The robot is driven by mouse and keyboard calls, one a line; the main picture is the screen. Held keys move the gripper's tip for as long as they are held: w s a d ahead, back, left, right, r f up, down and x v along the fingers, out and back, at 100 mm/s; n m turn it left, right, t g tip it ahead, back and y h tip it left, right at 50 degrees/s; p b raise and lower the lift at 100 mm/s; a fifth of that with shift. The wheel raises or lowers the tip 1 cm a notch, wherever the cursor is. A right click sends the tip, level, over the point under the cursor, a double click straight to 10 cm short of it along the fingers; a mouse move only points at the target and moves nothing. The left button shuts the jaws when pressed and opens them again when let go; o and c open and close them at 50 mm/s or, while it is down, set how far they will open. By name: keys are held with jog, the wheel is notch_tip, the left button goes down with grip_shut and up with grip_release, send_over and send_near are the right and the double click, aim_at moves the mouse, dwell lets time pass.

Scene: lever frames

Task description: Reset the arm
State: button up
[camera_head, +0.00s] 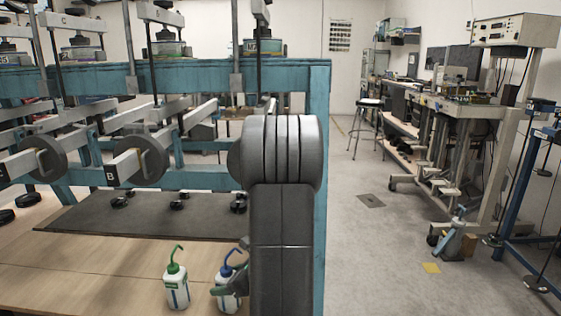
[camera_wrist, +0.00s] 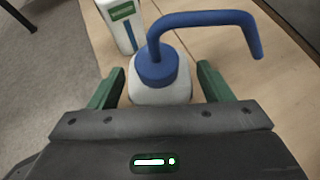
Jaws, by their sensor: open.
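My gripper (camera_wrist: 160,76) is open, with its two green fingers on either side of a white wash bottle (camera_wrist: 162,92) with a blue cap and bent blue spout. I cannot tell whether either finger touches it. In the head view the blue-capped bottle (camera_head: 228,301) stands upright on the wooden bench, with my gripper (camera_head: 236,270) at it, partly hidden by my own arm. A green-capped wash bottle (camera_head: 177,291) stands upright just left of it.
The wooden bench (camera_head: 90,270) carries a dark mat (camera_head: 150,222) with small black feet. Behind it is a teal lever frame (camera_head: 210,75) with weighted beams, one marked B (camera_head: 113,174). Open floor (camera_head: 375,240) lies to the right, before a cluttered workbench (camera_head: 450,110).

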aim_at(227, 266)
notch_tip(227, 266, up, 5)
jog(key=shift+f+p, duration=0.1)
jog(key=shift+p, duration=0.75)
